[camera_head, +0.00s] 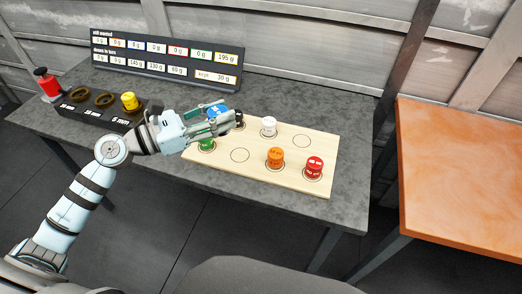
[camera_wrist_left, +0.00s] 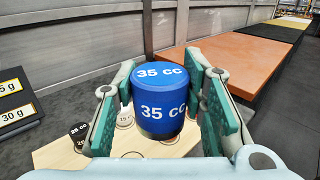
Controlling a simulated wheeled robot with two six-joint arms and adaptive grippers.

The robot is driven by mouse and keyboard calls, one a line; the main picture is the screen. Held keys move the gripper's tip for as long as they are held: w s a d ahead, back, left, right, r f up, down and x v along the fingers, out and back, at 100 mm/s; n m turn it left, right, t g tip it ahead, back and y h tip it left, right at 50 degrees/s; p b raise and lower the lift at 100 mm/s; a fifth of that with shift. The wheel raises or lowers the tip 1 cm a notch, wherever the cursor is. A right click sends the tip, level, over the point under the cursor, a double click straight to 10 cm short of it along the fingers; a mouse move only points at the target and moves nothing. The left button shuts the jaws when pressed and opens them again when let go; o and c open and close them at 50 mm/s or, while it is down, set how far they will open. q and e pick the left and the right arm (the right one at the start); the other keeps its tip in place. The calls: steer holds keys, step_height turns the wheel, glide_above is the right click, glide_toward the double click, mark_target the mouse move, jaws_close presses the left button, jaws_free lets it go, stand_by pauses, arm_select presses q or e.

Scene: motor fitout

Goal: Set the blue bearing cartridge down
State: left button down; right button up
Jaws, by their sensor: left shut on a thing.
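The blue bearing cartridge (camera_wrist_left: 160,100), marked 35 cc, stands upright between the fingers of my left gripper (camera_wrist_left: 160,115) in the left wrist view. The gripper is shut on it. In the head view, the cartridge's blue top (camera_head: 216,109) shows partly behind my left gripper (camera_head: 222,120), over the back left of the wooden board (camera_head: 215,167). I cannot tell whether its base touches the board. My right gripper is not in view.
The board carries green (camera_head: 206,145), black (camera_head: 239,120), white (camera_head: 268,127), orange (camera_head: 274,157) and red (camera_head: 314,168) cartridges. Two ringed spots are bare. A black rack (camera_head: 93,117) with a yellow cartridge (camera_head: 130,102) stands left, a label panel (camera_head: 165,62) behind.

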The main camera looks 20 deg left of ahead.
arm_select(q)
steer(key=n+t+y+b, duration=0.2)
glide_above(227, 159)
steer(key=f, duration=0.1)
step_height(227, 159, down, 19)
steer(key=b, duration=0.6)
steer(key=shift+r, duration=0.1)
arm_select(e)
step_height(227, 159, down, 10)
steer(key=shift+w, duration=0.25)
arm_select(q)
steer(key=shift+s, duration=0.1)
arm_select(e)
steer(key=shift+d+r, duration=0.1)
arm_select(q)
steer(key=shift+b, duration=0.3)
steer(key=c, duration=1)
jaws_free()
steer(key=shift+c, duration=0.2)
steer(key=shift+o, duration=0.2)
